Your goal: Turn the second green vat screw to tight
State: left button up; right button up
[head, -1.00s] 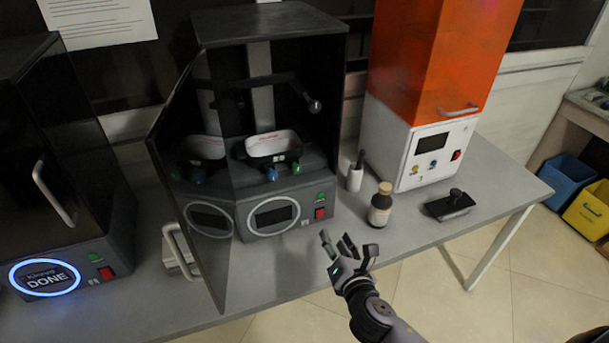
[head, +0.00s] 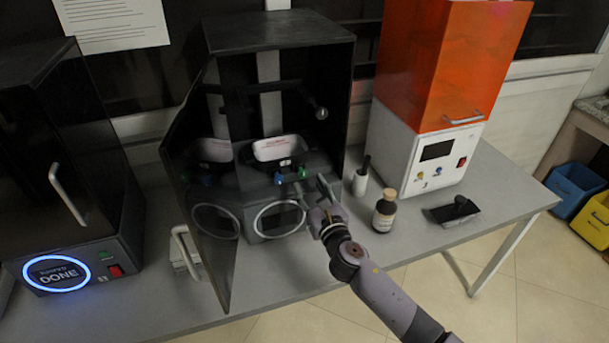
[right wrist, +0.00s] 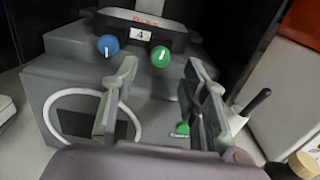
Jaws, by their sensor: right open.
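The green vat screw (head: 302,172) is at the front right of the vat (head: 279,147) inside the open middle printer. In the right wrist view the green screw (right wrist: 160,56) is a round knob with a white, nearly upright mark, ahead of and between my fingertips. The blue screw (right wrist: 108,45) is to its left, with a label reading 4 between them. My right gripper (head: 324,190) is open and empty at the printer's front right, apart from the screw. Its two fingers (right wrist: 163,92) also show in the right wrist view. My left gripper is not in view.
The middle printer's dark door (head: 196,200) stands open to the left. A brown bottle (head: 384,212), a white container with a dark stick (head: 361,180) and a black tool (head: 453,211) stand to the right. A closed printer (head: 66,180) and an orange-topped printer (head: 440,75) flank it.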

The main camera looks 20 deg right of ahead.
aim_at(304, 176)
jog(key=w, duration=0.5)
grip_shut()
dwell(0.5)
